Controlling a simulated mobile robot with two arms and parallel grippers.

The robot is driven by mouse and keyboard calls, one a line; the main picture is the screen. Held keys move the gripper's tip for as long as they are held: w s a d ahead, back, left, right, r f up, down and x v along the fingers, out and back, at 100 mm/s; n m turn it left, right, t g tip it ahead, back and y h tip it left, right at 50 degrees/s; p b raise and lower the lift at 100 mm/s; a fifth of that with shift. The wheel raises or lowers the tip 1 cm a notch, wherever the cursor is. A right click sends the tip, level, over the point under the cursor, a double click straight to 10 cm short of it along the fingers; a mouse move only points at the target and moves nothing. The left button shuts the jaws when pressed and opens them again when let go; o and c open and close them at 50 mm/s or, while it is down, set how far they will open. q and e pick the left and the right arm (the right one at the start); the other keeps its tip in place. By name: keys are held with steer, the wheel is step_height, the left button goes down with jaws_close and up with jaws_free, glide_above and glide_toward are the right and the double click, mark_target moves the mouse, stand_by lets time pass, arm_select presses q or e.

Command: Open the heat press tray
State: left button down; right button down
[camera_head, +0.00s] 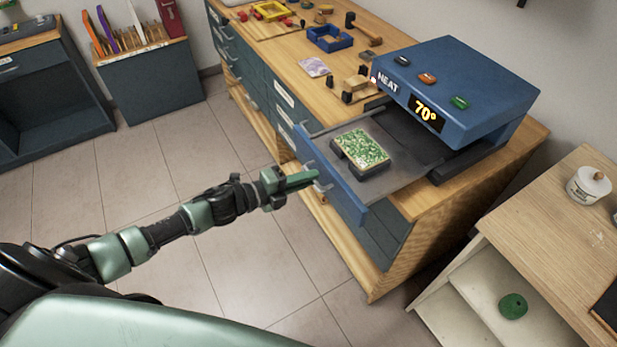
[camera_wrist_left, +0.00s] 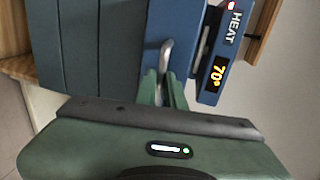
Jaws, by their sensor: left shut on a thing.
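The blue heat press (camera_head: 455,88) stands on the wooden workbench, with a display reading 70°; it also shows in the left wrist view (camera_wrist_left: 217,72). Its tray (camera_head: 392,135) is slid out toward the left, with a blue front panel (camera_head: 335,180) and a metal handle. A green patterned block on a dark base (camera_head: 362,148) lies on the tray. My left gripper (camera_head: 308,181) is at the front panel, shut on the tray handle (camera_wrist_left: 166,62). The fingers partly hide the handle. My right gripper is not in view.
The workbench (camera_head: 345,25) holds a blue box (camera_head: 329,39), a mallet (camera_head: 364,28) and several small items. A light wooden shelf unit (camera_head: 545,215) stands at the right, with a white jar (camera_head: 588,185) and a green ball (camera_head: 513,306). The tiled floor (camera_head: 200,165) left of the bench is clear.

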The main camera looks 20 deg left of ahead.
arm_select(q)
steer(key=c, duration=1.5)
jaws_free()
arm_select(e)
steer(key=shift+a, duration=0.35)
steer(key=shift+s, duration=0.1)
arm_select(q)
steer(key=shift+b+v, duration=0.95)
steer(key=shift+v, duration=2.95)
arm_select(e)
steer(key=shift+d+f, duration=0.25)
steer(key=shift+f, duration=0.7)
arm_select(q)
steer(key=shift+f, duration=0.1)
